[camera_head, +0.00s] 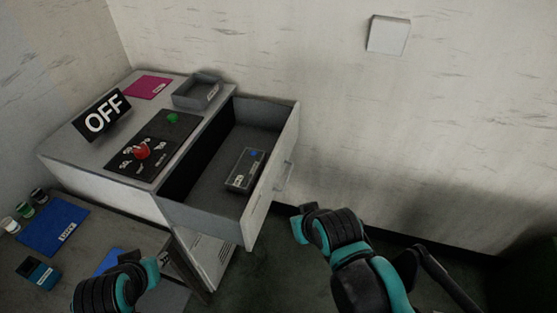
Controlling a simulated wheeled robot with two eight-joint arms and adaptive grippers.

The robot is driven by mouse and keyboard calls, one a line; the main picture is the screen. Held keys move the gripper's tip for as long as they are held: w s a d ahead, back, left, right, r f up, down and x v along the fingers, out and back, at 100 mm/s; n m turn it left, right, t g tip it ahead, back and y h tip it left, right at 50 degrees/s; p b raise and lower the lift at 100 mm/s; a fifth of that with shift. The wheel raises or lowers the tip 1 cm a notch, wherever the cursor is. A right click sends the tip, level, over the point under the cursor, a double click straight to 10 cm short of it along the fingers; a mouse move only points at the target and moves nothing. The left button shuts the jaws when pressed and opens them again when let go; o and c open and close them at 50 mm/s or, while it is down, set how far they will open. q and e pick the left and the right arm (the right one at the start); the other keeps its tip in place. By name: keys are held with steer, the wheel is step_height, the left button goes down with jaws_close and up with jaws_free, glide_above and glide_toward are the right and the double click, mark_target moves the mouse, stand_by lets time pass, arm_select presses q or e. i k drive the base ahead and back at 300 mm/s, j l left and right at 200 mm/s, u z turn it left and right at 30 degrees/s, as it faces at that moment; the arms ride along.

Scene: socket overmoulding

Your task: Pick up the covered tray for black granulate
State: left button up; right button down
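A small dark tray (245,169) with a pale label and a blue spot lies on the floor of an open grey drawer (222,202). It appears to be covered, but the label text and the contents are too small to read. My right gripper (302,222) is outside the drawer, to the right of its front panel and apart from the tray. My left gripper (146,266) is low on the left, in front of the cabinet and away from the tray. Neither gripper appears to hold anything; their finger gaps are not clear from this angle.
An open grey tray (198,92) and a magenta mat (148,87) lie on the cabinet top, beside an OFF sign (104,115) and a control panel with a red knob (142,151). A lower table carries a blue mat (52,226), several small jars and a teal-and-black box (38,272).

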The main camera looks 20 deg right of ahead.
mark_target(241, 179)
steer(key=i+l+u, duration=0.2)
steer(key=l, duration=0.25)
steer(key=i+l+u, duration=0.1)
steer(key=l, duration=0.25)
steer(key=i+l+u, duration=0.1)
steer(key=i+l, duration=0.15)
steer(key=i+l+u, duration=0.1)
steer(key=l, duration=0.4)
steer(key=i+l, duration=0.1)
steer(key=l, duration=0.25)
steer(key=i+l+u, duration=0.15)
steer(key=l, duration=0.25)
